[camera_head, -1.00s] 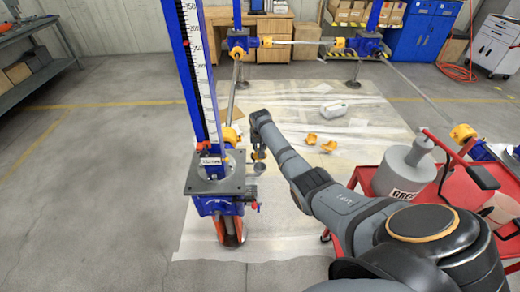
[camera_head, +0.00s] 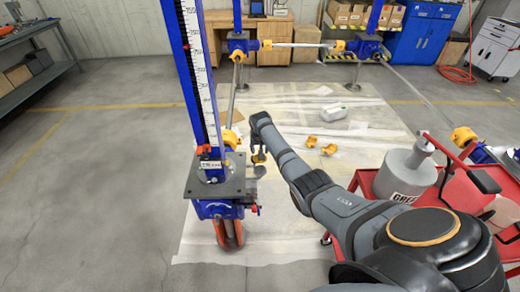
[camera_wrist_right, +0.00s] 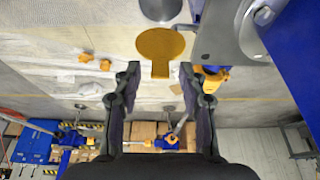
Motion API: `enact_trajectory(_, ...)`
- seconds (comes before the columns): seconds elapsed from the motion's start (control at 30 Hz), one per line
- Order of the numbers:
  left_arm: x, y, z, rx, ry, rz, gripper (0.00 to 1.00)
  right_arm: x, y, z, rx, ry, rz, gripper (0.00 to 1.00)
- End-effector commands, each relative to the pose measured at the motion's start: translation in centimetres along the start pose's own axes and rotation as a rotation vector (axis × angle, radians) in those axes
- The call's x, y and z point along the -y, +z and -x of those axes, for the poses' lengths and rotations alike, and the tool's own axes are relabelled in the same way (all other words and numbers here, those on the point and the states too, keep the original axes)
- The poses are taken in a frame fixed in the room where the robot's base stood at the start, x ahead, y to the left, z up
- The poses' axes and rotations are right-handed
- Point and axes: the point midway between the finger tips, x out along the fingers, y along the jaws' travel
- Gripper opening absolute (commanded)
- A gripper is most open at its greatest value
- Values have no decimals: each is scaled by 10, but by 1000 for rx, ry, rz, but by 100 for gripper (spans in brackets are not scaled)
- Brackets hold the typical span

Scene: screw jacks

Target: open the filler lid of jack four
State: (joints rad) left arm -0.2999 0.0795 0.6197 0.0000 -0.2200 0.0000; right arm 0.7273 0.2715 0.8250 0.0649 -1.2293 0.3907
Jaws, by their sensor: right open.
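The nearest jack (camera_head: 215,182) has a blue column with a white scale and a grey top plate; I cannot read a number on it. In the right wrist view, a yellow round lid with a tab (camera_wrist_right: 160,46) lies just beyond my fingertips, its tab pointing between them. A grey cylindrical cup (camera_wrist_right: 160,9) is beside the lid, at the top edge. My right gripper (camera_wrist_right: 159,72) is open, one finger on each side of the tab; I cannot tell if they touch it. In the head view my right gripper (camera_head: 258,155) is small, right of the plate. My left gripper is out of view.
A red cart (camera_head: 455,188) with a grey container (camera_head: 405,172) stands at right. Yellow parts (camera_head: 322,145) lie on the floor sheet. Floor at left is clear.

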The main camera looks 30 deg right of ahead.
Motion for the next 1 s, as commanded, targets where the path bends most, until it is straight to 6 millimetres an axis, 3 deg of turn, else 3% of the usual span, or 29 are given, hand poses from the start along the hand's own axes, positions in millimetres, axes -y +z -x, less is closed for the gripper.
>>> enact_trajectory(0.13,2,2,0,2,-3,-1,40,0,0,5,0,-1,0,42)
enact_trajectory(0.27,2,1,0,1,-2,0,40,0,0,23,-2,-1,1,42)
enact_trajectory(0.5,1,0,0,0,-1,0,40,0,-1,82,-4,-1,1,42)
enact_trajectory(0.63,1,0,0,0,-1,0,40,0,-1,105,-2,-1,1,42)
enact_trajectory(0.8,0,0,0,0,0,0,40,0,0,118,0,0,0,42)
enact_trajectory(1.0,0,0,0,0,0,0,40,0,0,120,0,0,0,42)
